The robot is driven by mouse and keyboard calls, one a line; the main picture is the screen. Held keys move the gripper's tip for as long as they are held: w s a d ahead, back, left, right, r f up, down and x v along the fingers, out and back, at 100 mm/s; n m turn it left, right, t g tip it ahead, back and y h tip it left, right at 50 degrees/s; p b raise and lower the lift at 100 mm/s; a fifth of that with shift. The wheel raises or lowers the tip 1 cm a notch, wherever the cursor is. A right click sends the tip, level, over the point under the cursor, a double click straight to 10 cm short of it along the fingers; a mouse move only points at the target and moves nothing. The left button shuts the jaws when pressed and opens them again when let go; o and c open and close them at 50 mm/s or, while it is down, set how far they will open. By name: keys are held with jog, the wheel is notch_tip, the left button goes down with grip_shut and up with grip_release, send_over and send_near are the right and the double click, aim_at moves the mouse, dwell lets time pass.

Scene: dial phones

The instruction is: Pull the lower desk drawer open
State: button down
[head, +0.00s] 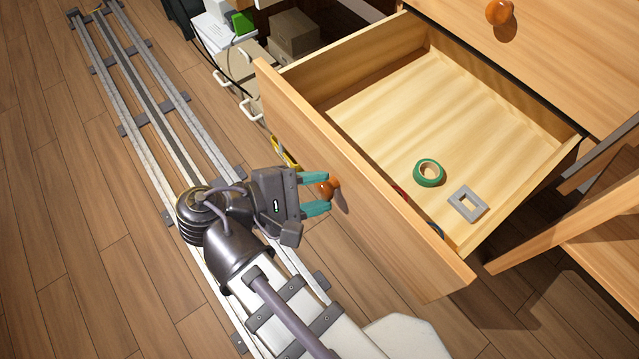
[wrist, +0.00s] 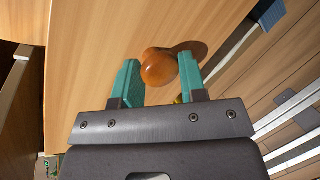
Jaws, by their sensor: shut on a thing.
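The lower desk drawer (head: 360,165) stands pulled well out from the desk, its wooden inside in plain view. Its round orange knob (head: 326,190) is on the front panel, between the teal fingers of my gripper (head: 318,193). In the wrist view the knob (wrist: 158,68) sits between the fingertips of my gripper (wrist: 160,80), in front of the wooden drawer front (wrist: 100,60). My gripper is shut on the knob.
A green tape roll (head: 429,173) and a grey square frame (head: 467,205) lie in the drawer. The upper drawer's knob (head: 499,12) shows above. Boxes (head: 293,38) stand behind left. My rail runs along the floor at left, with open wood floor beyond.

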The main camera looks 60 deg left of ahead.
jog(key=c, duration=0.7)
grip_release()
notch_tip(320, 180, up, 10)
jog(key=p, duration=1)
